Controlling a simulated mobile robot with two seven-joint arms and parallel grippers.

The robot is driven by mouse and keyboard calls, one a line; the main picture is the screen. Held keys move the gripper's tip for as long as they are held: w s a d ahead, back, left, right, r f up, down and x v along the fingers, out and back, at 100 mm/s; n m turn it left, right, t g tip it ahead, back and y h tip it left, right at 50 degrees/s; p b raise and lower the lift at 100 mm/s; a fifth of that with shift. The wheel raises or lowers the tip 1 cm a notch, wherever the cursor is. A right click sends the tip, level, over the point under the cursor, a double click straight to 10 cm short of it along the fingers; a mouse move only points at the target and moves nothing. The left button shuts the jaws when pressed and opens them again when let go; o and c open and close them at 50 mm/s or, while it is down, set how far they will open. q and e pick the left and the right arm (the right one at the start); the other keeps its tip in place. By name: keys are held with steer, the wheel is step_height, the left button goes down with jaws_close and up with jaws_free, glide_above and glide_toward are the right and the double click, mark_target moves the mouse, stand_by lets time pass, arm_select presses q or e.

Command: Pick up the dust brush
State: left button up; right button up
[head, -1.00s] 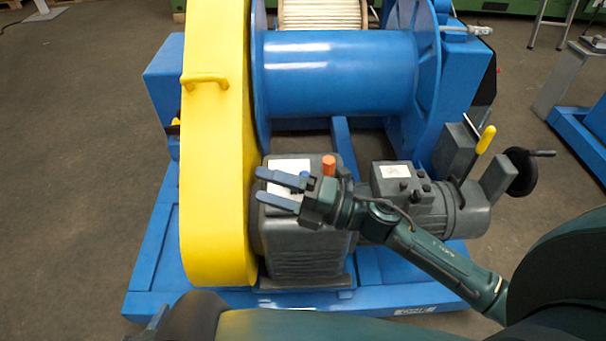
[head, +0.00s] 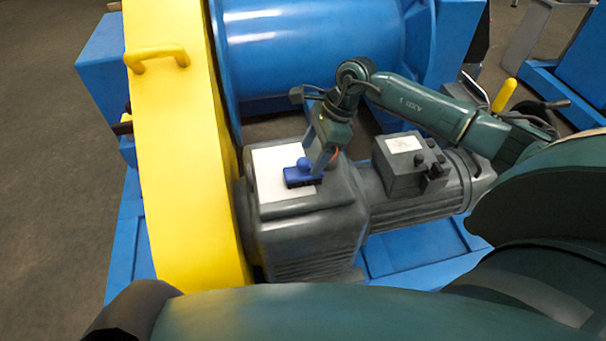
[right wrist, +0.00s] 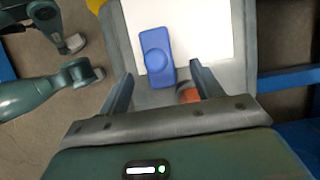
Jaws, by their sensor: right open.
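The dust brush (head: 303,174) is a small blue block with a round blue knob on top. It lies on a white sheet (head: 268,180) on the grey gearbox housing. In the right wrist view the brush (right wrist: 157,58) lies ahead, roughly between the fingertips. My right gripper (head: 318,164) points down at the brush, with its fingers open and close to the knob. Whether a finger touches the brush I cannot tell.
A tall yellow guard (head: 185,150) stands just left of the gearbox. A blue drum (head: 320,55) is behind it, and a grey motor (head: 415,200) with a control box is to the right. An orange cap (right wrist: 188,95) sits near the right finger.

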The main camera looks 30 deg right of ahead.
mark_target(301, 170)
steer(key=x, duration=0.6)
steer(key=shift+a+f+b, duration=0.1)
steer(key=shift+a+b, duration=0.3)
steer(key=shift+a, duration=0.15)
steer(key=shift+c, duration=0.8)
steer(key=c, duration=1)
steer(key=shift+o, duration=0.2)
step_height(301, 170, up, 10)
steer(key=shift+r+p, duration=0.1)
steer(key=shift+p, duration=0.7)
